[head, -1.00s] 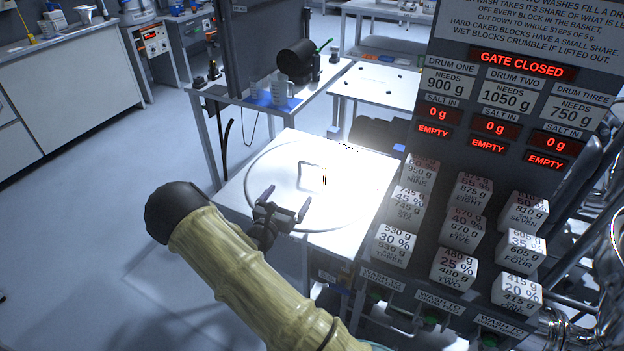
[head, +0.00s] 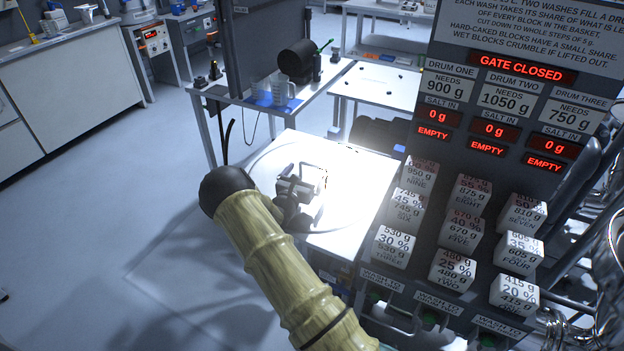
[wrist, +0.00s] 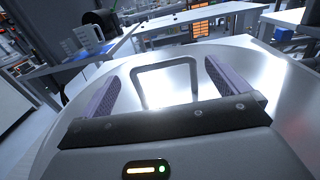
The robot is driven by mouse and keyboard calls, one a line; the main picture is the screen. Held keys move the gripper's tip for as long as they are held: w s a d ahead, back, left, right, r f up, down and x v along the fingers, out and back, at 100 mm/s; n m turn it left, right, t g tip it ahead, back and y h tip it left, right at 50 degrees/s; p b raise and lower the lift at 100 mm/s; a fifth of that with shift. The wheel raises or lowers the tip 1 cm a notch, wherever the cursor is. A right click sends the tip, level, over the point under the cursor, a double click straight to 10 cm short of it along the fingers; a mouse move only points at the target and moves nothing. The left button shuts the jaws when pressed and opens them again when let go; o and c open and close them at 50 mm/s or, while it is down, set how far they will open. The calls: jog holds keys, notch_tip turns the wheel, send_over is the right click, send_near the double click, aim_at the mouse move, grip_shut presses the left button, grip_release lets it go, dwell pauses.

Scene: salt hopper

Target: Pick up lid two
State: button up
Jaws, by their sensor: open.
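A large round pale lid (head: 345,205) lies flat on a brightly lit white table in the head view. It also fills much of the wrist view (wrist: 285,120). No label on it can be read. Its upright bail handle (wrist: 163,65) shows in the wrist view between and beyond the fingers. My gripper (head: 305,183) is over the lid, close to the handle. In the wrist view its two purple-grey fingers (wrist: 160,75) are spread wide and hold nothing. Whether a finger touches the handle cannot be told.
A dark panel (head: 480,160) stands to the right, with several labelled white blocks (head: 453,270) on its front. A bench behind holds a clear jug (head: 282,92) and a dark round vessel (head: 295,58). The floor at left is free.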

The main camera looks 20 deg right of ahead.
aim_at(313, 166)
jog(key=shift+f+p+x, duration=0.15)
jog(key=shift+p+x, duration=0.1)
jog(key=shift+x, duration=1.05)
jog(key=shift+f+p+x, duration=0.15)
jog(key=shift+p+x, duration=0.05)
jog(key=shift+x, duration=1.1)
jog(key=shift+s, duration=0.1)
jog(key=c, duration=1.7)
jog(key=shift+r, duration=0.15)
jog(key=shift+c, duration=0.2)
